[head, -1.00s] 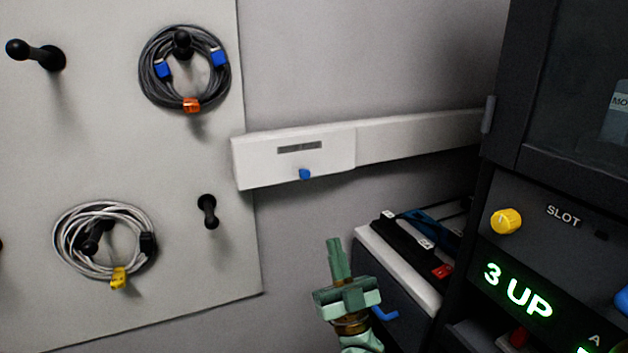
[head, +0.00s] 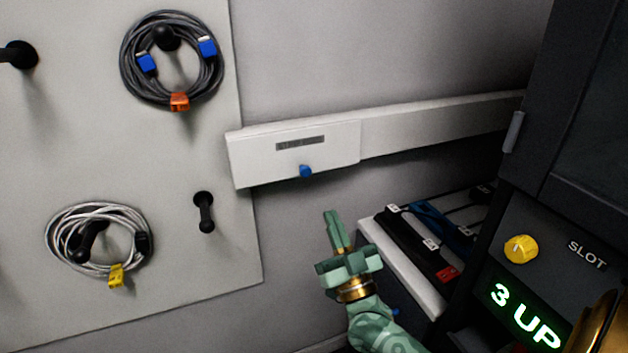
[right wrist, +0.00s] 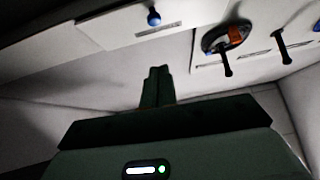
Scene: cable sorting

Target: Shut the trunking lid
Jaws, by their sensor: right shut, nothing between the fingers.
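The white trunking (head: 440,122) runs along the grey wall. Its lid (head: 265,160), with a grey label strip and a blue knob (head: 306,171) at its lower edge, covers the left end. The lid lies roughly in line with the trunking, and I see no clear gap. In the right wrist view the lid (right wrist: 120,25) and knob (right wrist: 154,18) show at the top. My right gripper (head: 333,214) is shut and empty, pointing up, below and slightly right of the knob and apart from it. Its fingers (right wrist: 158,72) also show in the right wrist view. My left gripper is out of view.
A pegboard (head: 180,230) with coiled cables stands at left. At right are a white-topped shelf (head: 385,250) with dark blocks, and a dark cabinet (head: 590,150) with a yellow knob (head: 520,249). Open space lies between gripper and lid.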

